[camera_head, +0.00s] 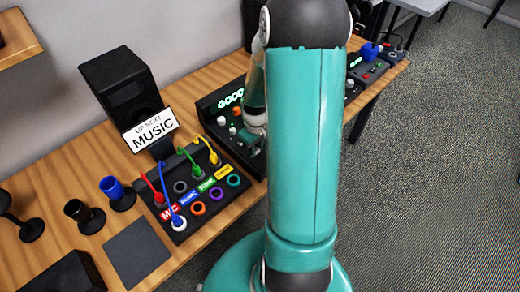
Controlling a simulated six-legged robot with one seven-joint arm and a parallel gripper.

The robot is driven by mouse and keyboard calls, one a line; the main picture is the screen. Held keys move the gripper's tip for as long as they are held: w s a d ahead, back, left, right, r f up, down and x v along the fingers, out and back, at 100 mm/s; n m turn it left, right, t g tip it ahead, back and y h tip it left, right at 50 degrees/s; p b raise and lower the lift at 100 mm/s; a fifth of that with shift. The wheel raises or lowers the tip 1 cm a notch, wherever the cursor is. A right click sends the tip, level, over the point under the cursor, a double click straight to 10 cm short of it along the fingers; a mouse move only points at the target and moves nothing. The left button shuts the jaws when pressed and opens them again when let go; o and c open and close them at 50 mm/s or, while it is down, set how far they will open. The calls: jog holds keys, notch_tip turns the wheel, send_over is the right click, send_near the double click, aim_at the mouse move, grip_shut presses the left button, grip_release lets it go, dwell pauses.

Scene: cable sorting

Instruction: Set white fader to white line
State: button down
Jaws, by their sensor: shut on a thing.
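The black mixer console (222,146) stands on the wooden table, with a lit green "GOOD" display (231,99) on its raised back. Small whitish knobs (222,121) and an orange knob (236,111) show on its left part. My gripper (252,140) is low over the console, right of these knobs, and is shut on a small control there. That looks to be the white fader, but the fingers and my arm cover it. The white line cannot be made out. My teal arm hides the console's right part.
A cable box (165,213) with coloured plugs and ring sockets sits left of the console. Behind it are a black speaker (120,82) and a "MUSIC" sign (150,131). Cups (117,194) and a dark square pad (137,252) lie left. Another device (370,72) stands right.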

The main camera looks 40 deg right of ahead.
jog(key=c, duration=1.2)
grip_release()
jog(key=shift+c, duration=0.2)
notch_tip(320, 180, up, 14)
jog(key=shift+a, duration=0.1)
jog(key=s+a+r+t, duration=0.2)
jog(key=s+a+r, duration=0.2)
jog(key=a+r, duration=0.4)
jog(key=s+a+r+t, duration=0.3)
jog(key=s+a+r, duration=0.2)
jog(key=a, duration=0.9)
notch_tip(320, 180, up, 3)
jog(key=shift+s+a+f+t, duration=0.1)
jog(key=shift+s+a+t, duration=0.1)
jog(key=shift+s+t, duration=0.1)
